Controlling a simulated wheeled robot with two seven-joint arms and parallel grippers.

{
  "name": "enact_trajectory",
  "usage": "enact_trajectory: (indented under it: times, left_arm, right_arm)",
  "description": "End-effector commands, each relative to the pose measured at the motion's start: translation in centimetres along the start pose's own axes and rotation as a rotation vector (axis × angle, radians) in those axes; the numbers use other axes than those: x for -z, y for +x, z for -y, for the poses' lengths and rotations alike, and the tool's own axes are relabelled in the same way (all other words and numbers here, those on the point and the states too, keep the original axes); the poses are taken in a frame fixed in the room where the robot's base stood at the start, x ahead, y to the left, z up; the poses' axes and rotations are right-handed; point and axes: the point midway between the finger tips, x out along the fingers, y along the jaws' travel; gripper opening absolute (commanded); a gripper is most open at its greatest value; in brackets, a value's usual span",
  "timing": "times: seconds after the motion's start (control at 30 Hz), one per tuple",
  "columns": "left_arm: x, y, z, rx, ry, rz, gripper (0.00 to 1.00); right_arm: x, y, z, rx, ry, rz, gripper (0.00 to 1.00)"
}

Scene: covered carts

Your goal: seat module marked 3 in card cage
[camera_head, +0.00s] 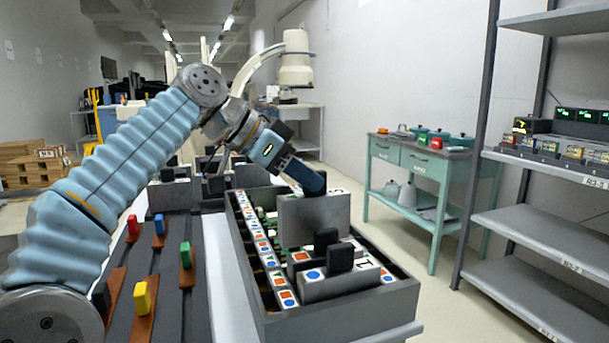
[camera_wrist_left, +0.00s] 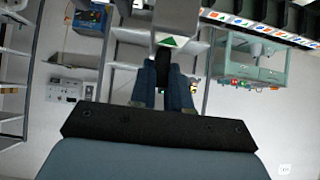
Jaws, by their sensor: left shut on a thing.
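My left gripper (camera_head: 314,188) is shut on the black handle of a grey module (camera_head: 312,222). The module hangs upright over the card cage (camera_head: 345,322), a long dark grey box. I cannot tell whether its lower edge is inside the slots. In the left wrist view my left gripper (camera_wrist_left: 163,92) pinches the handle, and the module (camera_wrist_left: 177,18) shows a green triangle. Its number is not readable. Nearer in the cage stand other modules with black handles, one of them a grey module (camera_head: 330,284). Strips of coloured marks line the cage. My right gripper is out of view.
Left of the cage is a dark panel with red, blue, green and yellow (camera_head: 143,298) sliders. A teal cart (camera_head: 425,165) stands behind right. A grey shelf rack (camera_head: 545,220) is at the right. Air above the cage's near end is free.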

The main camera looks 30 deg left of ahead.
Motion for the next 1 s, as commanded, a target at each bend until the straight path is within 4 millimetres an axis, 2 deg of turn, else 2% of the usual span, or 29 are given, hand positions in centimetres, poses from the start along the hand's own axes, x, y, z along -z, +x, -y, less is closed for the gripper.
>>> enact_trajectory:
  times: [1.0]
  left_arm:
    - [-1.8, 1.4, 0.0, 0.001, 0.001, -0.003, 0.0]
  right_arm:
    - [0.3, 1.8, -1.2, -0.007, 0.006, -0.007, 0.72]
